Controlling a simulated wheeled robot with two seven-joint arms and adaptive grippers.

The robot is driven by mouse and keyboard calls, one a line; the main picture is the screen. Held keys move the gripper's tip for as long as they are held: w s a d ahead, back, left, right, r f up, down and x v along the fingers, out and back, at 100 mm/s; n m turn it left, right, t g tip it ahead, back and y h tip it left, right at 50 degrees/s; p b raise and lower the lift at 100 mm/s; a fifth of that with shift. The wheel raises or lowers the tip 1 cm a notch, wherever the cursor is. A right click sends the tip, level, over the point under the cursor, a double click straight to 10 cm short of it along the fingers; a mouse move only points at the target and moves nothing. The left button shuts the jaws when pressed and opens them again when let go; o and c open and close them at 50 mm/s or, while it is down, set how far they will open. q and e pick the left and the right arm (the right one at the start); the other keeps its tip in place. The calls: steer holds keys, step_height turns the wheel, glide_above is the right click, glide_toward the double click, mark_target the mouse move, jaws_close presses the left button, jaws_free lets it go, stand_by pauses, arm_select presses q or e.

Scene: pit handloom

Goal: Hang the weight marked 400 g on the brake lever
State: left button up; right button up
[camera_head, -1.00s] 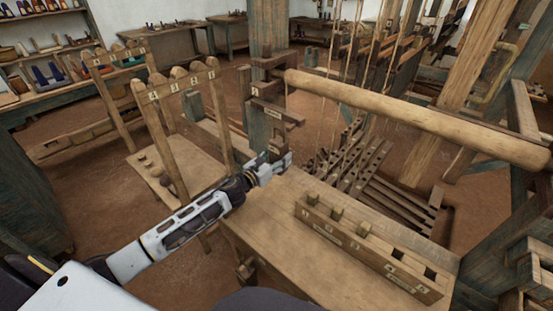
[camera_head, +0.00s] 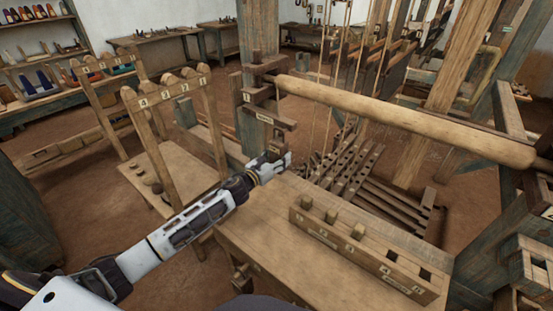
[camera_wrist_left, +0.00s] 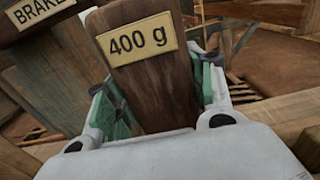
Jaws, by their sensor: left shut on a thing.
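The weight marked 400 g is a dark brown wooden block (camera_wrist_left: 165,90) with a cream label, upright between the fingers in the left wrist view. My left gripper (camera_head: 272,168) is shut on it, one finger on each side. The brake lever, a dark wooden bar (camera_head: 272,116) with a pale label, projects from the post just above my gripper in the head view. A dark bar with a label starting "BRAKE" (camera_wrist_left: 38,14) shows at the upper left of the wrist view, beside the weight. I cannot tell whether the weight touches the lever. My right gripper is out of view.
A wooden bench (camera_head: 270,245) lies below and right of my gripper, with a numbered block rack (camera_head: 365,258) holding several small blocks. A thick round beam (camera_head: 400,118) crosses at the right. A numbered peg rack (camera_head: 165,98) stands left of the post (camera_head: 255,60).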

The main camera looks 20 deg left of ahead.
arm_select(q)
steer(key=shift+x, duration=1.3)
steer(key=shift+w+f+b, duration=0.25)
steer(key=shift+w+b, duration=0.05)
steer(key=shift+b, duration=0.2)
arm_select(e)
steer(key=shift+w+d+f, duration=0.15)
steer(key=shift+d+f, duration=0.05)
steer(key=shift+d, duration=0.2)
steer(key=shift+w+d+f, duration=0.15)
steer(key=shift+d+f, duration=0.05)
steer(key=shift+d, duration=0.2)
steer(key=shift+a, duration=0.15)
